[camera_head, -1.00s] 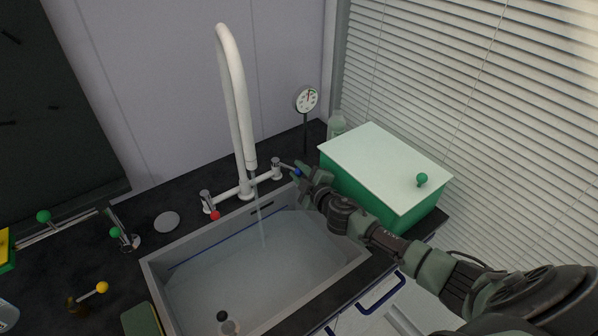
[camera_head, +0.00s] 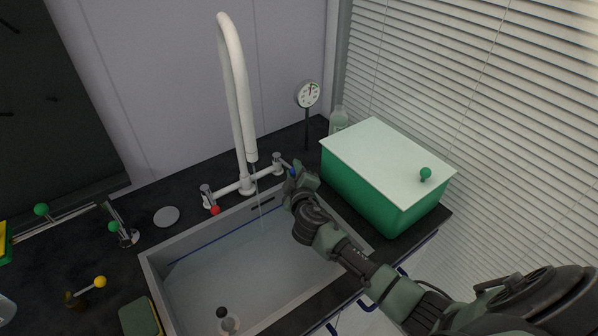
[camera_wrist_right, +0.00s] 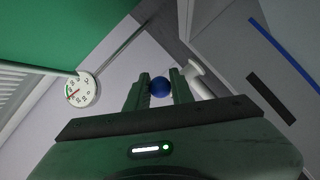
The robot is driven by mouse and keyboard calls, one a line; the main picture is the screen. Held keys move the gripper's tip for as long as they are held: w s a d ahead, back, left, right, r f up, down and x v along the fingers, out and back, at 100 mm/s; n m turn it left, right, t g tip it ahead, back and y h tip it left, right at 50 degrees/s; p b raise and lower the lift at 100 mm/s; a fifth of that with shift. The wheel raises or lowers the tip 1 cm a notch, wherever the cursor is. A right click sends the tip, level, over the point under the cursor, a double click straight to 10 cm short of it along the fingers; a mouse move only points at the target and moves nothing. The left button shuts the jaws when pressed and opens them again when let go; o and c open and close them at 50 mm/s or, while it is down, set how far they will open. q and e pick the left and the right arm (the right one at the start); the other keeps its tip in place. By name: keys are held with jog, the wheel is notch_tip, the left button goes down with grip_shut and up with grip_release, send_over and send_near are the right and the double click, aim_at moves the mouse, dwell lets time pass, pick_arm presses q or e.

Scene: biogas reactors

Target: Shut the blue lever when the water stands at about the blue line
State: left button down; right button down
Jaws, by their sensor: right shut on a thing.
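The blue lever (camera_head: 291,173) is at the right end of the white tap (camera_head: 243,110); its ball knob (camera_wrist_right: 160,86) sits between my fingers in the wrist view. My right gripper (camera_head: 297,178) is shut on this knob. A thin stream of water (camera_head: 260,212) runs from the spout into the grey sink (camera_head: 155,270). The blue line (camera_head: 205,244) runs along the sink's back wall. The water (camera_head: 255,262) stands close below the line; the exact gap is hard to tell. My left gripper is not in view.
A red lever (camera_head: 214,210) is at the tap's left end. A green box (camera_head: 370,195) with a pale lid stands right of my gripper, a dial gauge (camera_head: 307,94) behind. A black plug (camera_head: 222,312) shows in the sink. A green-knobbed fitting (camera_head: 114,227) stands left.

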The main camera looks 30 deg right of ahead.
jog(key=shift+a+m+h+b, duration=0.3)
jog(key=shift+a+m+h, duration=0.1)
jog(key=shift+m+h, duration=0.15)
jog(key=shift+g, duration=0.3)
jog(key=c, duration=1.2)
grip_release()
jog(key=shift+s, duration=0.1)
jog(key=b+v, duration=0.1)
jog(key=v, duration=0.6)
jog(key=shift+s+a, duration=0.25)
jog(key=shift+s, duration=0.05)
